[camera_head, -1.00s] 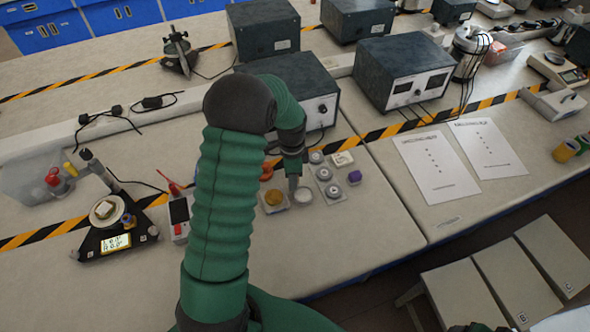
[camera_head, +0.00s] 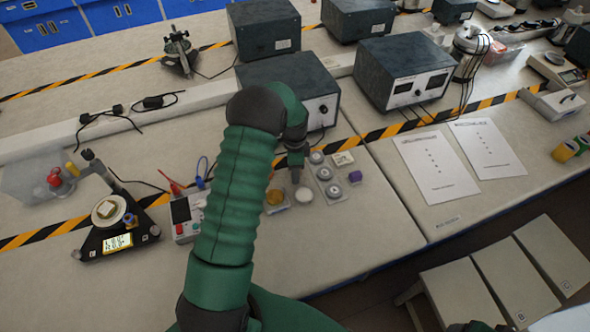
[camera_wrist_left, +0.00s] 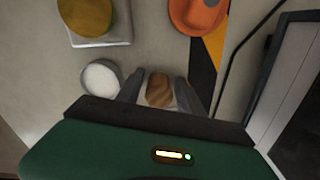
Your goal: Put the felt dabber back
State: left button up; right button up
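My left gripper (camera_head: 296,172) is over the near bench, just behind a small white round dish (camera_head: 303,195). In the left wrist view, its two fingers (camera_wrist_left: 160,90) stand close on both sides of a brown, wood-grained rounded piece, which looks like the felt dabber's handle (camera_wrist_left: 160,88).
A clear tray with grey round pieces (camera_head: 323,174) and a purple block (camera_head: 354,177) stand right of the gripper. An orange item (camera_wrist_left: 197,15) is nearby. A power unit (camera_head: 290,85) stands behind; a meter (camera_head: 186,215) and scale (camera_head: 112,230) stand left. The bench front is clear.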

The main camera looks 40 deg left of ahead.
pick_arm(q)
jog(key=shift+o, duration=0.3)
jog(key=shift+r, duration=0.1)
notch_tip(320, 180, up, 11)
jog(key=shift+r, duration=0.2)
jog(key=s+d+n+t, duration=0.1)
jog(key=s+d+n, duration=0.3)
jog(key=s+d, duration=0.3)
jog(key=s+d+n+t, duration=0.1)
jog(key=s+d+n, duration=0.3)
jog(key=d, duration=1.2)
jog(key=shift+s+d+r+t, duration=0.25)
jog(key=shift+s+r+t, duration=0.05)
jog(key=shift+s, duration=1.75)
jog(key=shift+a, duration=0.2)
